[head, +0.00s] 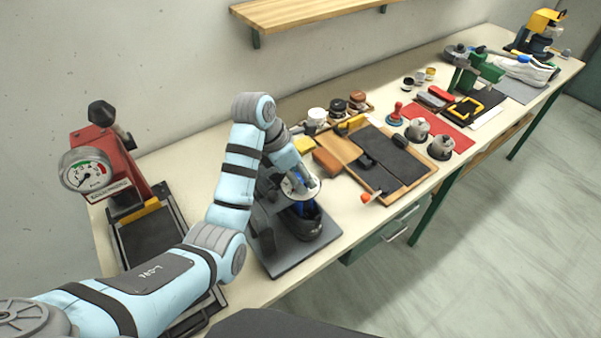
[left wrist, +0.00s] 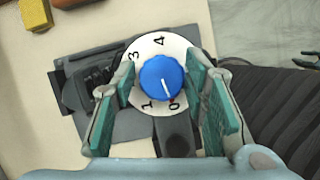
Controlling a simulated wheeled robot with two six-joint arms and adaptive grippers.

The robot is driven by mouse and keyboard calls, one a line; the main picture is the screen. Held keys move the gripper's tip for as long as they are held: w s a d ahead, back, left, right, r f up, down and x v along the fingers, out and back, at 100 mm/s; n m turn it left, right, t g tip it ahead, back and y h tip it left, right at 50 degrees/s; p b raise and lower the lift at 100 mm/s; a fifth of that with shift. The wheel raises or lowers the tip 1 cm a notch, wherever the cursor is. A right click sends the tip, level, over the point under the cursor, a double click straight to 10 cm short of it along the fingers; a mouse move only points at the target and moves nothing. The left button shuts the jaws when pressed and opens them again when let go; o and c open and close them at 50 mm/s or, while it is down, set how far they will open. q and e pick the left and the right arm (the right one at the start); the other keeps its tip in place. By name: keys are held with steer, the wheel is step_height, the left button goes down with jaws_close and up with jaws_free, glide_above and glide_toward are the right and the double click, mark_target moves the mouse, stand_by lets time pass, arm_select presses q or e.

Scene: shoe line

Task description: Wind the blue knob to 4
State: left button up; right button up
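The blue knob (left wrist: 161,78) sits at the centre of a white dial (left wrist: 148,45) in the left wrist view. Its white pointer line points near the 0, beside a small red mark. The figures 0, 1, 3 and 4 show around the rim; the 4 is at the far side and 2 is not readable. My left gripper (head: 301,186) reaches down over the device with the dial in the head view. In the left wrist view its green-padded fingers are spread on both sides of the knob, with gaps, holding nothing. My right gripper is not in view.
The device stands on a grey base plate (head: 291,252). Left of it is a red press with a gauge (head: 86,170). To the right are a brown block (head: 327,161), a wooden board with a dark mat (head: 400,157) and two metal pots. A shelf (head: 300,12) hangs above.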

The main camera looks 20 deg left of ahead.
arm_select(q)
steer(key=c, duration=0.6)
steer(key=shift+o, duration=0.2)
steer(key=shift+m, duration=0.5)
steer(key=m+g, duration=0.1)
steer(key=m, duration=0.1)
steer(key=m+g+h, duration=0.1)
steer(key=m, duration=0.2)
steer(key=shift+r, duration=0.1)
steer(key=m+g, duration=0.1)
steer(key=m, duration=0.3)
steer(key=shift+w+g, duration=0.1)
steer(key=shift+g, duration=0.2)
steer(key=m+g, duration=0.1)
steer(key=m, duration=0.2)
steer(key=shift+d+m+y, duration=0.1)
steer(key=shift+m+y, duration=0.2)
steer(key=shift+m, duration=0.4)
steer(key=m+b, duration=0.1)
steer(key=b, duration=0.1)
steer(key=m+g+b, duration=0.1)
steer(key=b, duration=0.2)
steer(key=shift+f+y+b, duration=0.35)
steer(key=shift+f+y, duration=0.05)
steer(key=shift+r+m+b, duration=0.25)
steer(key=shift+m+b, duration=0.15)
steer(key=shift+b, duration=0.3)
